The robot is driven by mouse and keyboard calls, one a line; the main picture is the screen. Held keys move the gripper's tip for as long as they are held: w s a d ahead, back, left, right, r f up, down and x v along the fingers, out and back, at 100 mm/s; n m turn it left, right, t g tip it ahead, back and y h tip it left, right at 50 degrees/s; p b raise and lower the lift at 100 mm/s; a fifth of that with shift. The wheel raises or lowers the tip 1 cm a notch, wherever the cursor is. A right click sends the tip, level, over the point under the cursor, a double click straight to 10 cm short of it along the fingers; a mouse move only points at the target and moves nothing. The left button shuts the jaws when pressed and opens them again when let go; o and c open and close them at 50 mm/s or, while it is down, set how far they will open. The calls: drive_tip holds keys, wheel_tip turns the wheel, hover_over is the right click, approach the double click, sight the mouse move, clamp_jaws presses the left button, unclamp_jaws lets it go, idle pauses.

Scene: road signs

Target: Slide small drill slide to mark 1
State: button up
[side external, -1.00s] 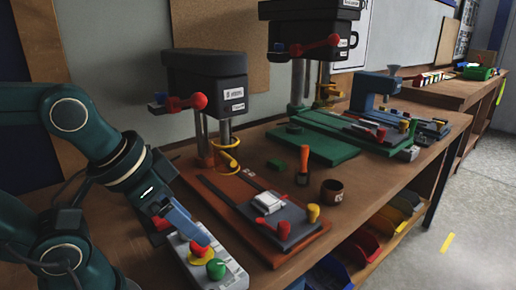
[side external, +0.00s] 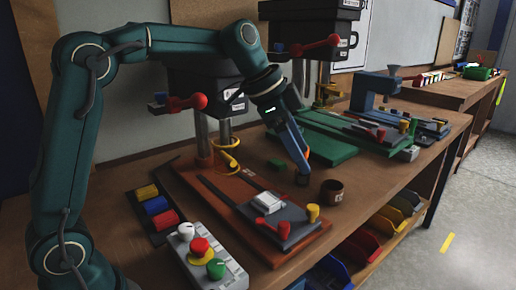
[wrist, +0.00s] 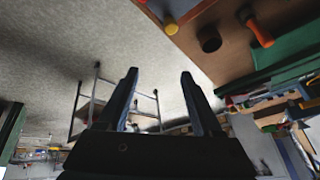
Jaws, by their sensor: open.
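The small drill (side external: 205,85) stands at the back left of the bench. Its slide is a grey plate (side external: 285,213) on a brown-orange base (side external: 222,186), with a white block (side external: 267,202) on top. The yellow knob (wrist: 171,27) also shows at the top of the wrist view. My gripper (side external: 302,177) is beyond the slide, near the dark cup, and hides most of the orange-handled tool. In the wrist view its fingers (wrist: 158,80) are apart and empty. I cannot make out mark 1.
A control box (side external: 208,262) and coloured cylinders (side external: 155,206) lie at the front left. The larger drill's green base (side external: 330,147) is behind. Bins (side external: 385,225) sit below the bench edge.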

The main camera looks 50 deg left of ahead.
drive_tip(key=w+a+f+g, duration=0.1)
drive_tip(key=w+f, duration=0.4)
drive_tip(key=f, duration=0.2)
drive_tip(key=g, duration=0.1)
hover_over(312, 207)
drive_tip(key=s+a, duration=0.2)
drive_tip(key=f, duration=0.3)
drive_tip(key=shift+w+d+f+h, duration=0.2)
drive_tip(key=shift+w+f+h, duration=0.1)
drive_tip(key=shift+f, duration=0.1)
drive_tip(key=shift+x, duration=2.4)
drive_tip(key=shift+c, duration=0.4)
drive_tip(key=shift+s, duration=0.1)
clamp_jaws()
